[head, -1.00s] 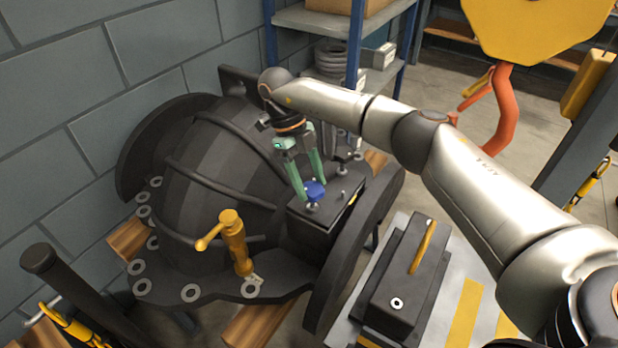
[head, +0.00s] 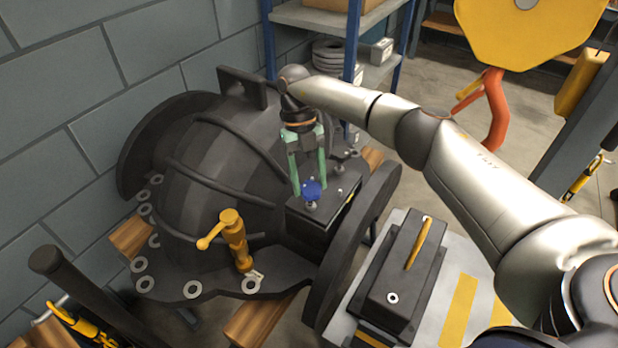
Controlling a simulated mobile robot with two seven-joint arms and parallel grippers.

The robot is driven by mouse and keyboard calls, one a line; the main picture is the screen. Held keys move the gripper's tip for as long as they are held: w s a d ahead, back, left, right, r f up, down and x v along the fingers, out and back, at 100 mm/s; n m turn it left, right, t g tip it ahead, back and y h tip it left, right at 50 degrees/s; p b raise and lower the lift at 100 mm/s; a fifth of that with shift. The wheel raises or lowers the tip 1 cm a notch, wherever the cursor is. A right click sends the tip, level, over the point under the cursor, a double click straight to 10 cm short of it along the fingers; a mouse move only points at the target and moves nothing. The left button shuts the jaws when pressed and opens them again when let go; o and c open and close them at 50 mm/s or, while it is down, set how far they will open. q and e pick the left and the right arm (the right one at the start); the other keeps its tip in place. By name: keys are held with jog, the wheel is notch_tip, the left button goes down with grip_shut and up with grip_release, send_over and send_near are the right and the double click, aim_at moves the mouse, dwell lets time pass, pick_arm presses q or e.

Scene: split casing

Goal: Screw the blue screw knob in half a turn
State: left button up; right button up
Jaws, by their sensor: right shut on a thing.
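The blue screw knob (head: 311,190) stands on top of a dark box-like block (head: 318,215) on the black casing (head: 225,150). My right gripper (head: 310,188) reaches down from above. Its two green fingers are shut on the blue knob, one on each side. The knob's metal stem shows just below it. My left gripper is not in view.
A yellow handle fitting (head: 233,240) stands on the casing's flange in front of the knob. A dark block with a yellow bar (head: 405,270) lies on a grey surface at right. A yellow hoist block (head: 530,40) hangs at upper right. A blue-framed shelf (head: 352,60) stands behind.

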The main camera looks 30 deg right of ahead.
jog(key=o, duration=1.4)
jog(key=shift+c, duration=0.2)
jog(key=b+v, duration=0.1)
jog(key=v, duration=0.6)
jog(key=shift+r+b, duration=0.25)
jog(key=shift+b, duration=0.05)
jog(key=shift+w, duration=0.1)
